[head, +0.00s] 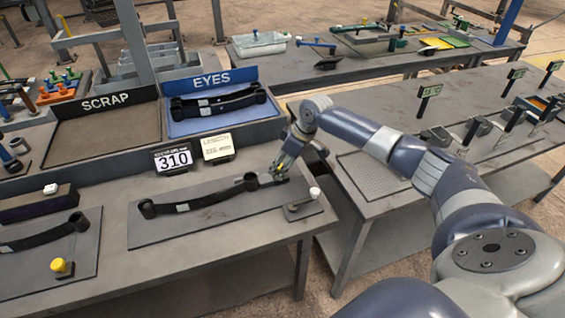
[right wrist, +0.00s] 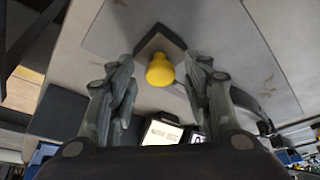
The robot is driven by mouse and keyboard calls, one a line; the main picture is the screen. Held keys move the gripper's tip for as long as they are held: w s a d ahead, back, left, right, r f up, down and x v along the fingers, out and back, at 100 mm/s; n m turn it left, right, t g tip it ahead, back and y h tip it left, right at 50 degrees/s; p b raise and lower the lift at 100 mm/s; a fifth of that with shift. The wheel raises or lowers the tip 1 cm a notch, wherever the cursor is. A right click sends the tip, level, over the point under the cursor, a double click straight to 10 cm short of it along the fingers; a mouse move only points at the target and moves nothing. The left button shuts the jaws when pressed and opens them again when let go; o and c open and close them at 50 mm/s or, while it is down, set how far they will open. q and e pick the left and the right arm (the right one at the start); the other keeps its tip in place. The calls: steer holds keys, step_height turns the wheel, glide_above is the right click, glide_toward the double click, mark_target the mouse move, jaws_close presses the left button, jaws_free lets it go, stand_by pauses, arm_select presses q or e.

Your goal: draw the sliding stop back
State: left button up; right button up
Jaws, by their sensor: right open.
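A sliding stop (head: 303,208) with a knob stands on the grey plate at the right end of the middle bench. The knob looks pale in the head view. The right wrist view shows a yellow knob (right wrist: 160,71) on a dark base ahead of the space between my fingers, untouched. My right gripper (head: 281,174) is open above the right end of a dark leaf spring (head: 205,199), just left of the stop in the head view. It also shows in the right wrist view (right wrist: 160,75), empty. My left gripper is not in view.
A 310 sign (head: 174,159) and a cream card (head: 217,147) stand behind the plate. The EYES tray (head: 222,123) and SCRAP tray (head: 107,132) lie farther back. Another yellow-knobbed stop (head: 62,267) is at left. A gap separates the right-hand bench (head: 385,208).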

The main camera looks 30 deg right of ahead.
steer(key=c, duration=0.5)
jaws_close()
steer(key=shift+s+d, duration=0.2)
steer(key=shift+d, duration=0.55)
steer(key=shift+s+d, duration=0.15)
steer(key=shift+d, duration=0.6)
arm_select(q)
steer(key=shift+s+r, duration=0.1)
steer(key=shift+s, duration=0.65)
arm_select(e)
steer(key=shift+d, duration=0.3)
steer(key=o, duration=0.5)
jaws_free()
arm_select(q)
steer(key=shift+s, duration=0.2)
arm_select(e)
steer(key=shift+s+d, duration=0.1)
steer(key=shift+r, duration=0.1)
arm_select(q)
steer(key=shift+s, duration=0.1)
arm_select(e)
steer(key=v, duration=1.2)
